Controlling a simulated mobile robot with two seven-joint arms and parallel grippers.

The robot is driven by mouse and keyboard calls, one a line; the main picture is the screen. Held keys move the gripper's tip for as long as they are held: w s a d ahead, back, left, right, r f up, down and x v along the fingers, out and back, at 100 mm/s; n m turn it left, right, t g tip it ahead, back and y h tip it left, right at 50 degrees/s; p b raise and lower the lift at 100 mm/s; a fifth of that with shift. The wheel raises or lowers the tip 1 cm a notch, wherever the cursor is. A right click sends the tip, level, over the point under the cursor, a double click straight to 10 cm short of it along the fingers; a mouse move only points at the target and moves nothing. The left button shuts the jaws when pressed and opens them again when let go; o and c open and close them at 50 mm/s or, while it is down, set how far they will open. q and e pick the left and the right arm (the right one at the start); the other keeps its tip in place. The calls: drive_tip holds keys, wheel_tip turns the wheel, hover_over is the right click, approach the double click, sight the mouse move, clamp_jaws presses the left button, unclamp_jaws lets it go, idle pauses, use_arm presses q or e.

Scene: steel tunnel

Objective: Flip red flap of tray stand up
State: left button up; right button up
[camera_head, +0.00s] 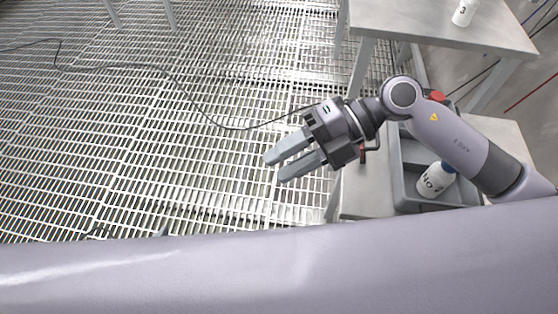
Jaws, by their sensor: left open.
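A grey tray stand (408,200) is on the right, partly hidden by my arm. A small red piece (437,96) shows at its far end, behind my wrist, and looks like the flap. Another small red piece (362,152) shows beside the gripper body near the stand's left side. I cannot tell how either is tilted. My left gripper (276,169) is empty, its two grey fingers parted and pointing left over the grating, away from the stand. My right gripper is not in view.
A white bottle (434,181) with a blue cap sits in the stand, which is on a steel table (353,193). Another steel table (420,22) with a white bottle (464,11) is behind. A black cable (160,72) lies on the grated floor, otherwise largely clear at left.

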drive_tip(key=shift+s+a+r+m+y, duration=0.2)
drive_tip(key=shift+s+a+r+y, duration=0.05)
drive_tip(key=shift+a+r+y, duration=0.2)
drive_tip(key=shift+s+a+r+m+y, duration=0.2)
drive_tip(key=shift+a+r+y, duration=0.15)
drive_tip(key=shift+r+y, duration=0.1)
drive_tip(key=shift+f, duration=0.15)
